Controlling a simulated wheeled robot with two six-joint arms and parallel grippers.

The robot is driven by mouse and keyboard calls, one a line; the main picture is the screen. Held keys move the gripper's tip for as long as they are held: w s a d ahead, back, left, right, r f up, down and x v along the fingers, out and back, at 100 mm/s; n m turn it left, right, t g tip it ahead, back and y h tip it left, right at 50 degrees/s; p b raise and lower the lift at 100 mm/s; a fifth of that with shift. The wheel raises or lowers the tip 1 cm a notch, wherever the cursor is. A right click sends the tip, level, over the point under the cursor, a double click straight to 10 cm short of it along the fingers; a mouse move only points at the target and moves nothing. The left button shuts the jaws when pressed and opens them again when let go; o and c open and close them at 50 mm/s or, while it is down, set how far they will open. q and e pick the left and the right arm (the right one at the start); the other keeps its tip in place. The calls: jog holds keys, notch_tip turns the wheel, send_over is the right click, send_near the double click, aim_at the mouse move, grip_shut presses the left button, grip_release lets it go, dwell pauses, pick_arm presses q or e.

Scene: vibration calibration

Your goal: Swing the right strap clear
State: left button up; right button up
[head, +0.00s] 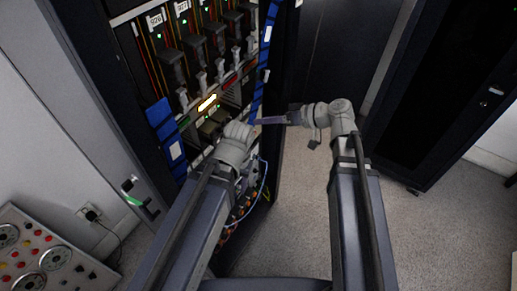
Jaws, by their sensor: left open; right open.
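The right strap (264,62) is a blue band running down the right side of the open rack. Its lower end comes close to my grippers. A short bluish-purple strip (271,120) lies between that end and my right gripper (292,116); I cannot tell whether it is part of the strap. My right gripper is open, pointing left, just right of the strip; contact is unclear. My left gripper (222,129) is open, at the rack front, left of and below the strap's lower end. Its fingertips are hard to make out.
A left blue strap (165,130) hangs on the rack's left side. The rack holds several dark modules (172,68) and a lit yellow label (207,103). A dark cabinet (440,95) stands right. A dial panel (45,255) is lower left. Grey floor (450,240) is clear lower right.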

jog(key=s+a+f+g+h+p, duration=0.1)
jog(key=s+a+f+g+h, duration=0.1)
jog(key=s+f, duration=0.4)
jog(key=shift+s+a+f+g+h, duration=0.3)
jog(key=shift+g+h, duration=0.3)
jog(key=shift+h, duration=0.5)
jog(key=shift+r, duration=0.1)
